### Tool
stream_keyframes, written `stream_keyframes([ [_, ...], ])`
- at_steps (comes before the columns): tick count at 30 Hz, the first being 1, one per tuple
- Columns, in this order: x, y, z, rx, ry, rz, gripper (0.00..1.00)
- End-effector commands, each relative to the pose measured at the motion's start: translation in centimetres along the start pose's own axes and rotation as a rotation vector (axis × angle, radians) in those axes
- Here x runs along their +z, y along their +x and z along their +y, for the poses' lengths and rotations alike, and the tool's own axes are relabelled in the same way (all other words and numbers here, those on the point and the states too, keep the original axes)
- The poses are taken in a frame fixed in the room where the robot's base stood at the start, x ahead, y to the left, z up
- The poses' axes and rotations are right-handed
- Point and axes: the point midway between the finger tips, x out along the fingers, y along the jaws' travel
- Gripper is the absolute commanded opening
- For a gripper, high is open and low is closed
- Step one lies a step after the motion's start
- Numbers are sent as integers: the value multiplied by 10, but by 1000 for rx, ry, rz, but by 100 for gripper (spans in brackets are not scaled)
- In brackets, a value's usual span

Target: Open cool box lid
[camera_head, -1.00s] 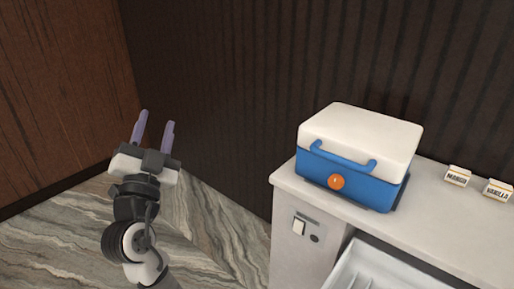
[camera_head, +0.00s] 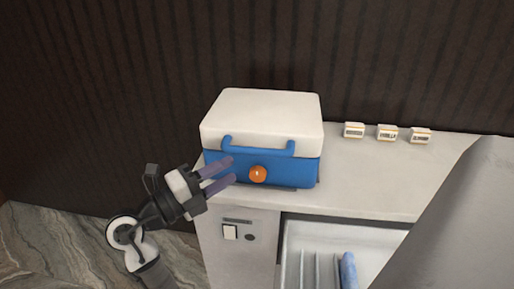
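A blue cool box (camera_head: 300,173) with a white lid (camera_head: 263,116) stands on the left end of the counter. The lid is shut. A blue handle (camera_head: 258,150) runs across the front, and an orange round knob (camera_head: 258,174) sits below it. My gripper (camera_head: 226,171) is open, its two purple fingers pointing right towards the knob. The fingertips overlap the front left of the box in the picture, left of the knob. Nothing shows between the fingers. I cannot tell whether they touch the box.
Several small labelled cartons (camera_head: 387,133) stand on the counter (camera_head: 380,190) right of the box. Below, an open compartment (camera_head: 318,238) has dividers and a blue roll-shaped thing (camera_head: 348,271). A large grey shape fills the lower right. A dark ribbed wall (camera_head: 400,60) stands behind.

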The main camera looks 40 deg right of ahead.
Motion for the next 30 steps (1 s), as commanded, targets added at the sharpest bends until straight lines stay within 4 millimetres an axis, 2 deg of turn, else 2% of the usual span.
stream_keyframes([
  [1, -1, 13, -4, 1, -3, 6, 40],
  [6, -1, 50, -4, 1, -3, 4, 40],
  [12, 0, 82, -3, 1, -3, 0, 40],
  [18, 1, 96, -1, 1, -1, -4, 40],
  [27, 1, 98, 0, 2, -1, -4, 40],
  [30, 1, 98, 0, 2, -1, -4, 27],
])
